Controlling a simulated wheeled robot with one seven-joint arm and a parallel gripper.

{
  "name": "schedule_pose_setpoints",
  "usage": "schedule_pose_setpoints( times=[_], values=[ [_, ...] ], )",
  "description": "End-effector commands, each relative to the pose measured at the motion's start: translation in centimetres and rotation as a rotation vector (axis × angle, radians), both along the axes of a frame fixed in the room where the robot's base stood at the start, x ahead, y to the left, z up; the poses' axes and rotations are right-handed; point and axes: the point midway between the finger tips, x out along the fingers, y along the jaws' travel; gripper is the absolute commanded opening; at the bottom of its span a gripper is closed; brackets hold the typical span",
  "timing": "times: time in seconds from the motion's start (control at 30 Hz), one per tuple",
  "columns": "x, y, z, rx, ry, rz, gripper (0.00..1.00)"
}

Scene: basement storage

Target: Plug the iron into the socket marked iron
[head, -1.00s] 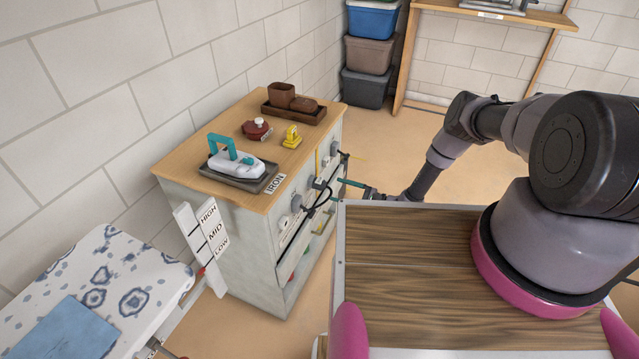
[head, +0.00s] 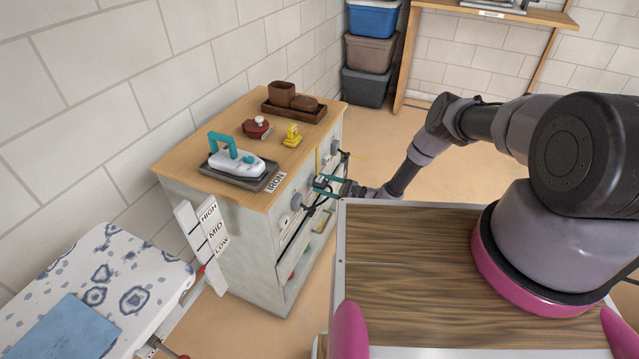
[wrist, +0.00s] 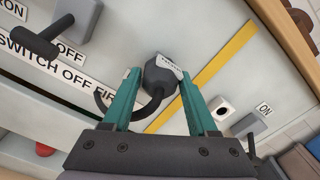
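The white iron (head: 238,163) with a teal handle lies on a dark tray on the cabinet top, above an IRON label (head: 275,183). In the wrist view, a dark grey plug (wrist: 158,76) with a small unreadable label is at the panel, its black cable (wrist: 150,108) curving down left. My gripper (wrist: 160,73) has its teal fingers apart, one on each side of the plug; I cannot tell if they touch it. It is also at the cabinet front in the head view (head: 326,185).
A black-handled switch (wrist: 62,32) is by OFF and a SWITCH OFF FIRST label (wrist: 50,72). Another switch (wrist: 249,125) is by ON. The cabinet top holds a yellow object (head: 292,135) and a red one (head: 256,128). An ironing board (head: 95,285) stands left.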

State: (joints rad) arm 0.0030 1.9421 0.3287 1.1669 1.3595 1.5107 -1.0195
Motion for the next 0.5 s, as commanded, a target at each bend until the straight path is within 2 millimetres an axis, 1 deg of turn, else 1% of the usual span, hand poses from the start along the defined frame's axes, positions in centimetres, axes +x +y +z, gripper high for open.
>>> schedule_pose_setpoints(
  times=[0.03,0.07,0.1,0.13,0.5],
  values=[
    [0.0,-0.01,0.01,0.0,0.0,0.0,0.35],
    [-0.01,-0.01,0.01,0.0,0.0,0.0,0.24],
    [-0.01,-0.01,0.01,0.0,0.0,0.0,0.09],
    [-0.01,-0.01,0.01,0.0,0.0,0.0,0.0],
    [-0.09,-0.23,0.01,0.0,0.0,0.0,0.0]
  ],
)
